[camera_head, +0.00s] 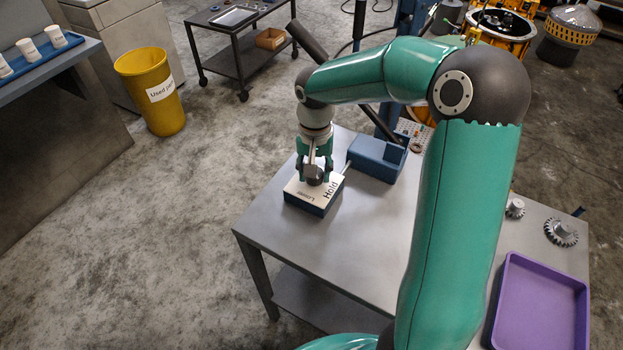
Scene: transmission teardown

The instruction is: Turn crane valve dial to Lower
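The crane valve box (309,200) sits near the left edge of the grey table. It has a dark blue body and a pale top plate. The plate reads "Lower" on its near left side and "Hold" on its right side. A dark round dial knob (314,178) stands on the plate. My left gripper is out of view.
A blue block-shaped holder (376,160) stands right of the valve box. A purple tray (540,302), a gear (561,232) and a small metal part (515,208) are at the table's right. A yellow bin (150,92) stands on the floor. The table's front left is clear.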

